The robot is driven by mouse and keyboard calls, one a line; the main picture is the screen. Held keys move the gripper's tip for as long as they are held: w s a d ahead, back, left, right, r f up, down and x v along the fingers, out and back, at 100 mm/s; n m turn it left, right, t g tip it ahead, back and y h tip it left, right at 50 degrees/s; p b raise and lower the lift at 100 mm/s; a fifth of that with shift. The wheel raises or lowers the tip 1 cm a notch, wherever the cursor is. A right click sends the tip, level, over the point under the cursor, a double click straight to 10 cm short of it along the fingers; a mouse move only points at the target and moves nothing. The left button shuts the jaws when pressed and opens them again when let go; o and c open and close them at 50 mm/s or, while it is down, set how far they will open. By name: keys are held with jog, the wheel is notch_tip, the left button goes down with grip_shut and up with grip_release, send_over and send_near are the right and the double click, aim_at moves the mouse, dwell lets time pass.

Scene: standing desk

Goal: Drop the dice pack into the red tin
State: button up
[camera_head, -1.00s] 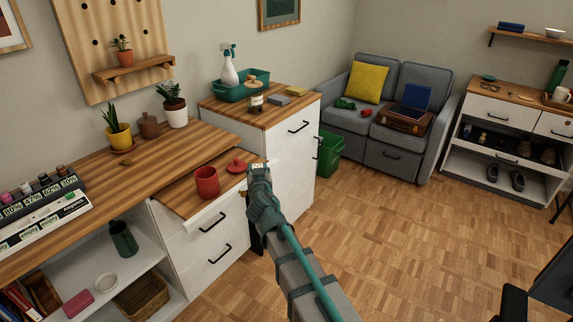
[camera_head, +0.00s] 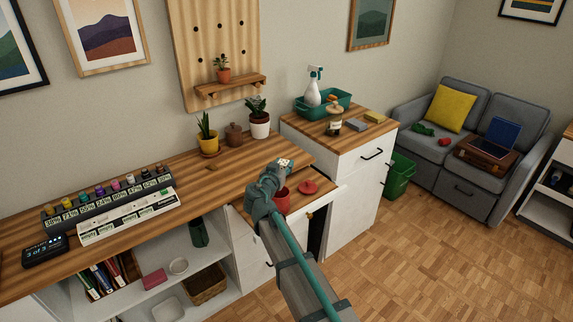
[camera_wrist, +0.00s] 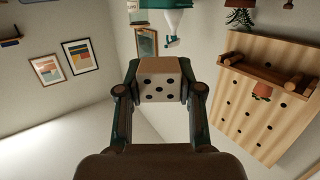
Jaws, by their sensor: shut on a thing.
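My gripper (camera_head: 277,172) is shut on the dice pack (camera_head: 286,164), a pale block with dark dots. In the wrist view the dice pack (camera_wrist: 160,82) sits between the two fingers, a five-dot face toward the camera. The red tin (camera_head: 283,205) stands open on the lower wooden surface, partly hidden behind my gripper. The pack appears just above the tin's rim in the head view; I cannot tell whether it is directly over the opening. The red lid (camera_head: 309,186) lies to the right of the tin.
The long desk (camera_head: 110,225) holds labelled racks of small jars (camera_head: 110,200) and potted plants. A taller cabinet (camera_head: 350,165) at right carries a teal tray (camera_head: 328,103), a spray bottle and a jar. A pegboard shelf (camera_head: 230,86) hangs behind. Open floor lies at right.

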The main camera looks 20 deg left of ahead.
jog(key=shift+f, duration=2.3)
jog(key=o, duration=1.2)
jog(key=shift+c, duration=0.2)
jog(key=s+r, duration=0.1)
jog(key=s, duration=1)
jog(key=shift+s+r, duration=0.4)
